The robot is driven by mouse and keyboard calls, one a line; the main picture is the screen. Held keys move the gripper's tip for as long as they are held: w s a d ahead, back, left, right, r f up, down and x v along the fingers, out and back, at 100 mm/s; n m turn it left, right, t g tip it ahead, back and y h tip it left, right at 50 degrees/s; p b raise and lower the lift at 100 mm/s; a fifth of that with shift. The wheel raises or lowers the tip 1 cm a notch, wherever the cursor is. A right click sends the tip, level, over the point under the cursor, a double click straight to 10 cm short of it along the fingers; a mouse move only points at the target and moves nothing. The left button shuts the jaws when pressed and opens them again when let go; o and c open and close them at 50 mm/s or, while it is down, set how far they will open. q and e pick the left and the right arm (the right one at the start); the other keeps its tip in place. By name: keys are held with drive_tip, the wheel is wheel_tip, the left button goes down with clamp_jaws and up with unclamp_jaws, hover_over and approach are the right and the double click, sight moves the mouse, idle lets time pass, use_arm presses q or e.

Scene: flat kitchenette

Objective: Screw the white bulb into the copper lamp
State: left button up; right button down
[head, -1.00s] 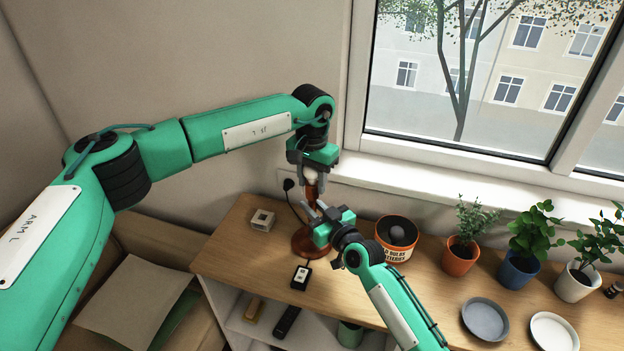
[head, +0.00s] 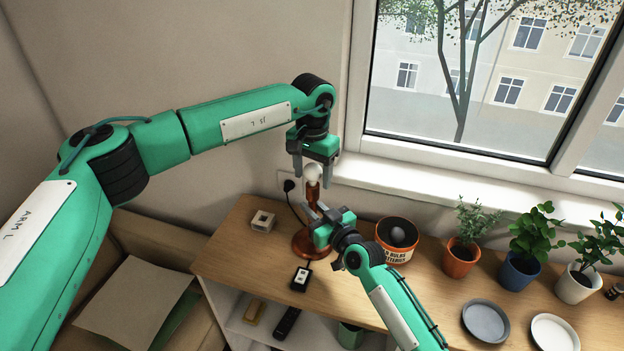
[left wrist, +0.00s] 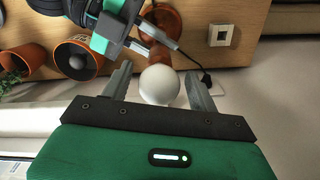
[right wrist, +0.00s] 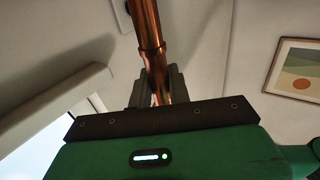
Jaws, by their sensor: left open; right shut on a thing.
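The copper lamp (head: 308,243) stands on the wooden top, its round base flat and its stem upright. The white bulb (head: 312,172) sits at the top of the lamp's stem. It also shows in the left wrist view (left wrist: 159,85), between the fingers. My left gripper (head: 316,174) is open around the bulb from above, with a gap on either side of it. My right gripper (head: 315,215) is shut on the lamp's stem (right wrist: 150,50), below the bulb. The bulb is out of sight in the right wrist view, and the threads are hidden.
A tub with a dark round thing in it (head: 395,250) stands right of the lamp, then potted plants (head: 462,255) and two plates (head: 485,320). A switch box (head: 301,278) lies in front of the lamp. A small square box (head: 262,221) is to its left.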

use_arm(q)
wheel_tip(320, 180, up, 2)
drive_tip(key=shift+r, duration=0.1)
drive_tip(key=shift+c, duration=0.3)
